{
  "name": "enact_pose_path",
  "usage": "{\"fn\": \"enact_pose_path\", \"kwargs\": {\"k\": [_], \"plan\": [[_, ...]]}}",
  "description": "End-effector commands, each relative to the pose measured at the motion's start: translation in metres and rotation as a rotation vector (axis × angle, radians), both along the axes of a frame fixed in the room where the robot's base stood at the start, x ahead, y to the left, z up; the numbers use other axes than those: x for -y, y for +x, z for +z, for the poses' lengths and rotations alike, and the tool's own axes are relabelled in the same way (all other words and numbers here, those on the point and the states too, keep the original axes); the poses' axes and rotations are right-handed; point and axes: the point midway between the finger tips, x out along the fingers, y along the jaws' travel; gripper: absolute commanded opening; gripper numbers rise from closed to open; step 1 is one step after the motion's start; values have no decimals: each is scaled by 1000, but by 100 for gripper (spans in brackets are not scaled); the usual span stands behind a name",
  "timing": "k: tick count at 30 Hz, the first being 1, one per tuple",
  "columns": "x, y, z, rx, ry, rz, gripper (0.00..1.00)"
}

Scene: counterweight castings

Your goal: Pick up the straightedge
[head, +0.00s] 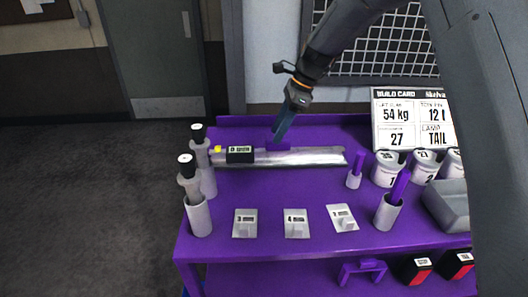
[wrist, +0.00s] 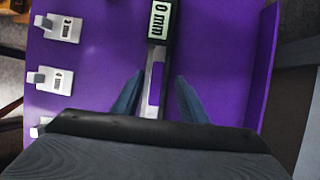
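The straightedge (head: 315,157) is a long silver bar lying left to right across the purple bench top in the head view. A black readout box (head: 239,154) sits near its left end; in the wrist view this readout (wrist: 159,20) shows "0 mm". A purple piece (head: 279,145) shows at the bar's middle. My gripper (head: 278,136) reaches down to the bar's middle from behind. In the wrist view, my gripper (wrist: 160,97) has its two blue fingers apart, one each side of the bar, with gaps visible. I cannot tell whether the fingertips touch anything.
White-grey cylinders with dark tops (head: 188,180) stand at the bench's left edge. Several small labelled plates (head: 296,223) lie along the front. Numbered weights (head: 388,169), a build card (head: 413,119) and a grey tray (head: 448,207) are at the right. A wire grille (head: 385,45) is behind.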

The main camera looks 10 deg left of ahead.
Motion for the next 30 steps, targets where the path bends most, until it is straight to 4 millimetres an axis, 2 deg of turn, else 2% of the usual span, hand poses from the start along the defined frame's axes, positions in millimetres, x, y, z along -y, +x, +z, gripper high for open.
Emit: {"fn": "enact_pose_path", "kwargs": {"k": [15, 24, 30], "plan": [[-22, -10, -54, 1, -2, 0, 39], [-23, -10, -58, 2, -1, -2, 39], [-23, -10, -58, 2, -2, -2, 5]]}}
